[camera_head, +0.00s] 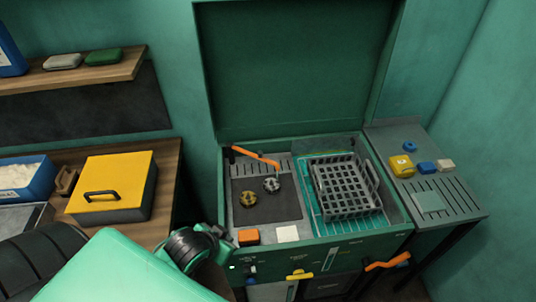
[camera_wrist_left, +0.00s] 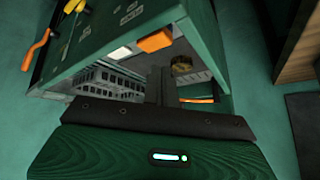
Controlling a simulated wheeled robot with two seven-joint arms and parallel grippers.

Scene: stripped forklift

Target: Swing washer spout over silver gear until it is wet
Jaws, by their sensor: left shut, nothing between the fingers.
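The washer (camera_head: 310,250) is a green cabinet with its lid raised. Its orange spout (camera_head: 256,157) runs from the back left corner toward the middle; an orange strip in the left wrist view (camera_wrist_left: 197,100) may be the same spout. The silver gear (camera_head: 271,184) lies on a dark mat below the spout's end. A brass gear (camera_head: 248,199) lies beside it, and shows in the left wrist view (camera_wrist_left: 181,65). I cannot tell if either is wet. My left gripper (camera_head: 228,243) is shut and empty by the washer's front left corner. My right gripper is not in view.
A grey basket (camera_head: 347,187) fills the washer's right side. Orange (camera_head: 249,237) and white (camera_head: 287,233) blocks sit on the front rim. An orange lever (camera_head: 387,262) and a yellow knob (camera_head: 299,274) stick out in front. A yellow-lidded box (camera_head: 112,180) stands left.

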